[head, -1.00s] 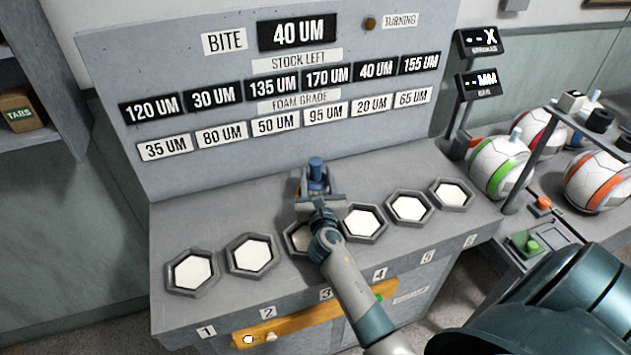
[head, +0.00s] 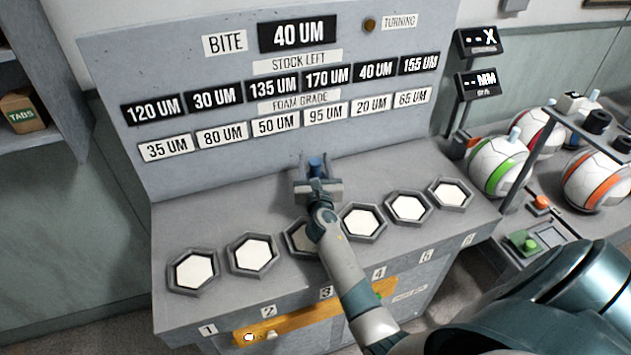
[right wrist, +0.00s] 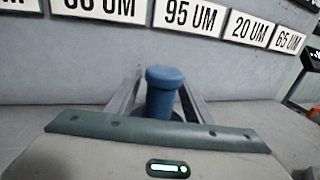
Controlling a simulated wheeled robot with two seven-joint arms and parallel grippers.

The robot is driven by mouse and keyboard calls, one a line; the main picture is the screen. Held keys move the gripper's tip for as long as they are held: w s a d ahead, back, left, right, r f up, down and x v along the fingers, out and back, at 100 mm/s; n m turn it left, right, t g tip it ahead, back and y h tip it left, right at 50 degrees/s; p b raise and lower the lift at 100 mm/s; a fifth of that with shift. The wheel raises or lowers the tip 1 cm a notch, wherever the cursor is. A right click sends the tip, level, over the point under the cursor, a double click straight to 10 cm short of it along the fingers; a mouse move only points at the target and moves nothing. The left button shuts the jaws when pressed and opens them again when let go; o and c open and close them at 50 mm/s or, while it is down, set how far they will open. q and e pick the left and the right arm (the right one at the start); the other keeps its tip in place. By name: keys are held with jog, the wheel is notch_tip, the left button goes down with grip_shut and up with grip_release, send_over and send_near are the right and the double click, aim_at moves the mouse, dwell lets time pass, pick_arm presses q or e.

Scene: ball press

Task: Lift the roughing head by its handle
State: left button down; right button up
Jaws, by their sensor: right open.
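The roughing head shows as a blue, round-topped handle (head: 315,164) standing upright at the back of the grey bench, behind the row of hexagonal pads. In the right wrist view the handle (right wrist: 163,92) is near the middle, with a wider cap on top. My right gripper (head: 317,176) reaches over the bench to it, and its wrist hides the lower part of the head. The gripper is open, with one grey finger on each side of the handle in the right wrist view (right wrist: 160,100). I cannot tell whether either finger touches it. My left gripper is out of view.
Several hexagonal pads (head: 253,255) in raised frames line the bench front (head: 225,300). An upright panel (head: 200,85) with number labels stands close behind the handle. Balls (head: 497,167) and a button box (head: 535,240) are at the right.

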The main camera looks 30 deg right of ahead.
jog(key=shift+c, duration=0.4)
grip_shut()
jog(key=shift+w+r, duration=0.1)
jog(key=shift+r, duration=0.2)
jog(key=shift+r+p, duration=0.35)
jog(key=shift+r, duration=0.2)
notch_tip(320, 180, up, 3)
jog(key=shift+d+r+p, duration=0.1)
jog(key=shift+d+p, duration=0.05)
jog(key=shift+p, duration=0.25)
jog(key=s+d+r, duration=0.6)
jog(key=s+d, duration=0.1)
jog(key=d, duration=0.2)
jog(key=shift+r+b, duration=0.15)
jog(key=shift+b, duration=0.25)
